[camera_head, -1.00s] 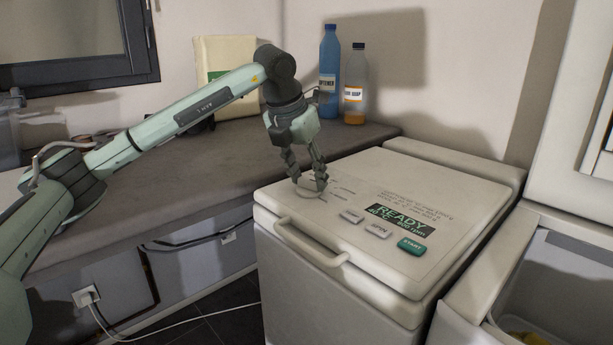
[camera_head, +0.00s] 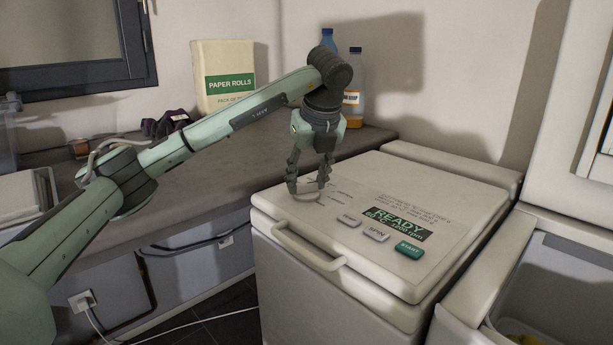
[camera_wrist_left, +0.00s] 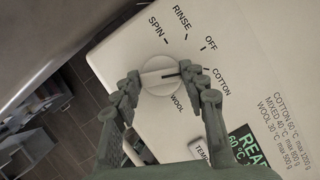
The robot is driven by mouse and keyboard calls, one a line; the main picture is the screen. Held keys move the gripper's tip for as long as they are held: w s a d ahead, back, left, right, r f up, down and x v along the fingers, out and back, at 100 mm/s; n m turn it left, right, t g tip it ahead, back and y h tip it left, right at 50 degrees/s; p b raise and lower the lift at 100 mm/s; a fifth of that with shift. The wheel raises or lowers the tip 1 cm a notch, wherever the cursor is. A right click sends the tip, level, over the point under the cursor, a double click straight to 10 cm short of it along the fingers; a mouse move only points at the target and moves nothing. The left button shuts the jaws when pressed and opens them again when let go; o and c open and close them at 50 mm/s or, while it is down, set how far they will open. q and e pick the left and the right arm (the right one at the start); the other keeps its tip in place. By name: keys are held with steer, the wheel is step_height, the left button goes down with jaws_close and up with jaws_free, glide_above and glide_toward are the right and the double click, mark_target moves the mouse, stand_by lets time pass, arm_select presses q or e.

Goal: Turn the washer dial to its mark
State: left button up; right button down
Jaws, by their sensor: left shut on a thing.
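The washer dial (camera_wrist_left: 153,70) is a round white knob with a raised grip bar and a dark pointer line. In the left wrist view the line points right, roughly toward the COTTON tick. SPIN, RINSE, OFF, COTTON and WOOL are printed around it. My left gripper (camera_wrist_left: 160,80) is shut on the dial, one finger on each side. In the head view the left gripper (camera_head: 308,192) reaches down onto the washer's top panel (camera_head: 375,180) from above, and its fingers partly hide the dial. The display (camera_head: 397,222) reads READY, with 60 °C below. My right gripper is not in view.
Grey buttons (camera_head: 376,236) and a green START button (camera_head: 409,250) lie right of the dial. A lid handle (camera_head: 308,246) runs along the front edge. An open toploader (camera_head: 560,265) stands at right. Bottles (camera_head: 354,100) and a paper rolls pack (camera_head: 224,80) stand on the counter behind.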

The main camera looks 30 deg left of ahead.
arm_select(q)
steer(key=shift+w+r+n+g+y+p, duration=0.1)
steer(key=shift+n+g+y+p, duration=0.25)
steer(key=shift+n, duration=0.85)
steer(key=shift+n+g, duration=0.35)
steer(key=shift+n, duration=0.65)
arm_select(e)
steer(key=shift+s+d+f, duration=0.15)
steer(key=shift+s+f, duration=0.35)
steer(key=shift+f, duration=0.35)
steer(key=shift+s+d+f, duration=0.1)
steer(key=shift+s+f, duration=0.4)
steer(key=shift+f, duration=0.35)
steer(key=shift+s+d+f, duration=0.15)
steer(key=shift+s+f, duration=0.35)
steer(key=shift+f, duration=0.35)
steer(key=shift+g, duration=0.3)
arm_select(q)
steer(key=o, duration=1.2)
steer(key=shift+c, duration=0.2)
steer(key=v, duration=1.1)
steer(key=shift+d+r, duration=0.3)
steer(key=shift+r, duration=0.05)
